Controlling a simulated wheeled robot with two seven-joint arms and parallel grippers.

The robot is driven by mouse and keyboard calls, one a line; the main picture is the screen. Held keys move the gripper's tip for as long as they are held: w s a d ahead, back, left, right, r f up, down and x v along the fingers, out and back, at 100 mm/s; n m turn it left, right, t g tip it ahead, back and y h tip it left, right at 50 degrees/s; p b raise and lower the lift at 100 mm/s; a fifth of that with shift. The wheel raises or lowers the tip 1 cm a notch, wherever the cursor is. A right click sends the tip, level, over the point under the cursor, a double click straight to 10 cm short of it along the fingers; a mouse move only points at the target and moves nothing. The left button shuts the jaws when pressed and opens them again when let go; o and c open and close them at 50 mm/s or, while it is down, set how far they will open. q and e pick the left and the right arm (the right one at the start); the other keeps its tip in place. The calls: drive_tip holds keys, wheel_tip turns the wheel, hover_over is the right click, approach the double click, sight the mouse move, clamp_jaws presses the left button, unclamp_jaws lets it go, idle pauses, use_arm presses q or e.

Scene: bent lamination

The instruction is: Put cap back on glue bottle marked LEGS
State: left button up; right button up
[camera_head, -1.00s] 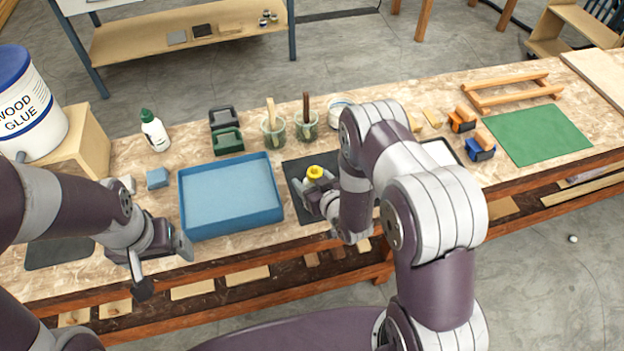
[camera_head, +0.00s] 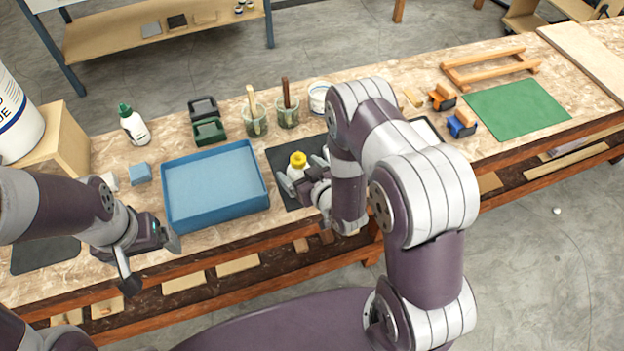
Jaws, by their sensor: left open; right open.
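A small white bottle with a yellow top (camera_head: 298,162) stands upright on the dark mat (camera_head: 278,158). My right gripper (camera_head: 303,178) is open, low beside this bottle on its near right side; I cannot tell whether it touches. Another white bottle with a green top (camera_head: 134,126) stands upright at the back left. No LEGS marking is readable on either bottle, and I see no loose cap. My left gripper (camera_head: 150,262) is open and empty over the bench's front left edge. My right arm hides part of the mat.
A blue tray (camera_head: 215,222) lies between my grippers. A wood glue bucket (camera_head: 16,120) stands on a box at left. A green mat (camera_head: 515,108) lies at right.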

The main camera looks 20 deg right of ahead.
drive_tip(key=v, duration=0.9)
drive_tip(key=shift+s, duration=0.15)
drive_tip(key=s+d+r+m+g+h, duration=0.1)
drive_tip(key=s+r+m+g+h, duration=0.1)
drive_tip(key=s+r+g, duration=0.7)
wheel_tip(320, 180, up, 2)
drive_tip(key=g+h, duration=0.1)
drive_tip(key=g, duration=0.1)
drive_tip(key=shift+s+d+g, duration=0.2)
drive_tip(key=shift+d+g, duration=0.1)
drive_tip(key=shift+d, duration=0.1)
